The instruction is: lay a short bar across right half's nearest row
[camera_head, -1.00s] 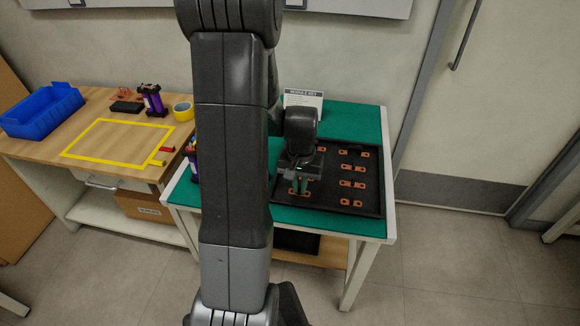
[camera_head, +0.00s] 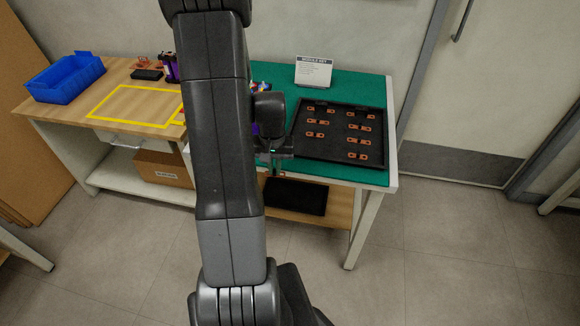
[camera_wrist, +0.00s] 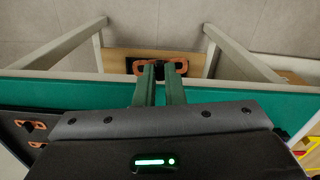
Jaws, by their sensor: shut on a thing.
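My gripper (camera_head: 275,160) hangs by the green table's front edge, left of the black tray, partly hidden by my arm. In the wrist view its fingers (camera_wrist: 160,72) are shut on a short copper bar (camera_wrist: 181,66) with a dark middle. The bar's two copper ends show on either side of the fingertips, out past the green edge, with nothing touching it below. The tray (camera_head: 378,106) holds several short copper bars (camera_head: 360,128) in two columns; the near left spot looks bare. A purple and black module (camera_head: 255,128) is mostly hidden behind my arm.
The green table (camera_head: 352,88) carries a white sign (camera_head: 313,71) at the back. Left, a wooden table (camera_head: 75,108) bears a blue bin (camera_head: 65,78), a yellow outline (camera_head: 130,105) and another purple module (camera_head: 170,66). A lower shelf with a dark panel (camera_head: 297,196) lies below.

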